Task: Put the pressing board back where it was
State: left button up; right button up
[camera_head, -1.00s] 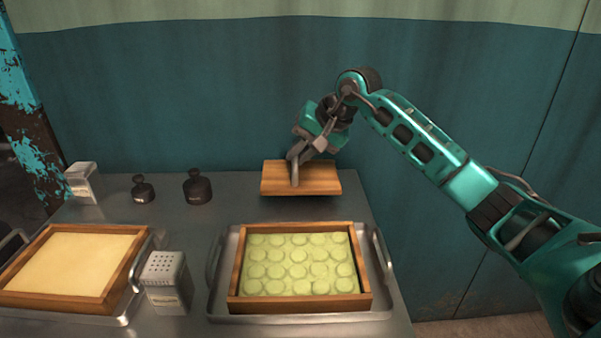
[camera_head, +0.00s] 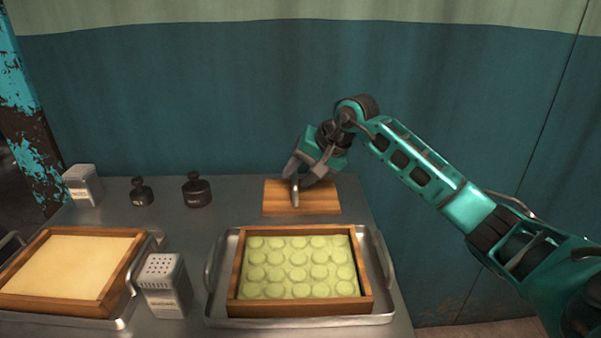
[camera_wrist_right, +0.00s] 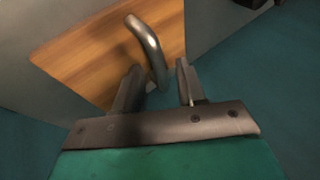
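The pressing board (camera_head: 325,200) is a flat wooden board with a curved metal handle (camera_head: 295,192). It lies flat at the back right of the metal table, behind the tray with the green curd. In the right wrist view the board (camera_wrist_right: 95,55) shows with its handle (camera_wrist_right: 148,45) standing up between my fingers. My right gripper (camera_wrist_right: 158,85) is open, with visible gaps between its fingers and the handle. In the head view the right gripper (camera_head: 305,172) is just over the board and hides part of it. My left gripper is not in view.
A wooden frame (camera_head: 237,270) of green, round-dimpled curd stands on a metal tray (camera_head: 215,300) in front of the board. Two dark weights (camera_head: 197,190) (camera_head: 141,192) stand to the left.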

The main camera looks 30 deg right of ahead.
jog(key=shift+r, duration=0.25)
jog(key=p+v, duration=0.1)
jog(key=v, duration=1)
jog(key=shift+s+r, duration=0.25)
jog(key=shift+s, duration=0.1)
jog(key=shift+d, duration=0.1)
